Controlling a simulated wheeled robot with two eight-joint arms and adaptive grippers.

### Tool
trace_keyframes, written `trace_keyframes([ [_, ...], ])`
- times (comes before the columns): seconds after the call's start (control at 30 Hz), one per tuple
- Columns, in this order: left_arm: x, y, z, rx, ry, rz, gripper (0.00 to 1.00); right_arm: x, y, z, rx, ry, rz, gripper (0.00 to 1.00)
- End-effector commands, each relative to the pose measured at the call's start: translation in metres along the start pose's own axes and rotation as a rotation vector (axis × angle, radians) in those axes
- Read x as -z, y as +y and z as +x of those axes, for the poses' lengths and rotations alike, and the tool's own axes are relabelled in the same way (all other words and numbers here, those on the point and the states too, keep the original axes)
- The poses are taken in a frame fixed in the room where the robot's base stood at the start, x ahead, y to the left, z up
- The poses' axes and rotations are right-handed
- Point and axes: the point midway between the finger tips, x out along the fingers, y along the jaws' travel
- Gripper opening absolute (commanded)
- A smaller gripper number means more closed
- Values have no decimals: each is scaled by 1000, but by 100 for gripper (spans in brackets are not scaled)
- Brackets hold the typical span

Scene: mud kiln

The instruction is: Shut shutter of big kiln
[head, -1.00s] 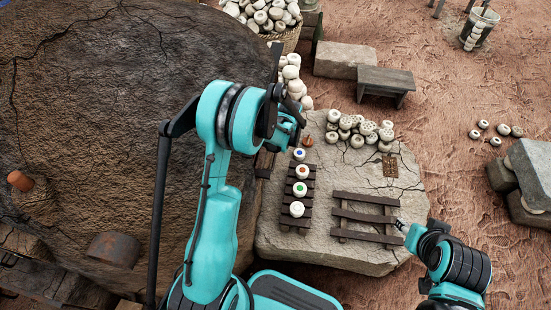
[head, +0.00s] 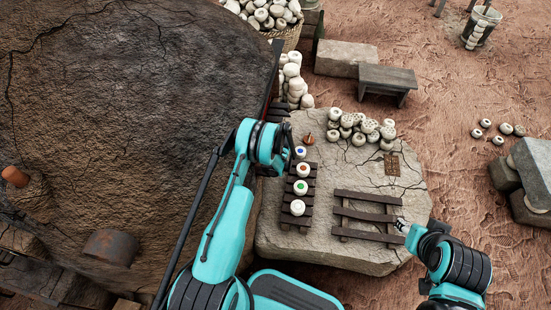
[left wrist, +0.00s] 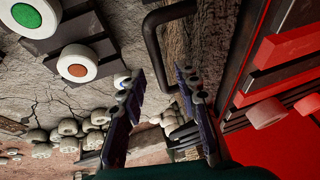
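The big kiln (head: 130,90) is the large brown cracked mound filling the left of the head view. In the left wrist view its opening (left wrist: 270,145) glows red at the right, so it stands at least partly open. A dark bent metal handle (left wrist: 153,45) shows beside a rough brown panel (left wrist: 213,45), which looks like the shutter. My left gripper (left wrist: 162,73) is open and empty, with the handle's lower end between or just beyond its fingers; contact is unclear. The arm hides this gripper in the head view. My right gripper (head: 402,226) is by the empty rack; its fingers are too small to judge.
A stone slab (head: 330,250) carries a dark rack (head: 293,222) with several colour-dotted white pieces, an empty slatted rack (head: 366,209), a brown spinning-top-like piece (head: 308,139) and piled white pieces (head: 362,130). A small bench (head: 386,80) stands behind.

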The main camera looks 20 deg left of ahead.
Motion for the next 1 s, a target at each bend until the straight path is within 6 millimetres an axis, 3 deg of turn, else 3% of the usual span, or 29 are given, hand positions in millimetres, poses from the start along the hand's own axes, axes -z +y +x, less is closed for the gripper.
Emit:
trace_keyframes([
  [0.1, 0, 0, 10, 0, 0, 0, 32, -3, 0, 4, 0, 0, 0, 40],
  [0.4, 0, 0, 11, 0, 0, 0, 32, -2, 0, 4, 0, 0, 0, 40],
  [0.53, 0, 0, 11, 0, 0, 0, 0, -2, 0, 4, 0, 0, 0, 40],
  [0.83, 2, -1, 8, 0, 0, 0, 0, -2, 0, 2, 0, 0, 0, 40],
  [1.0, 10, -5, -11, 1, 1, 0, 0, 3, 0, -4, 0, 0, 0, 40],
])
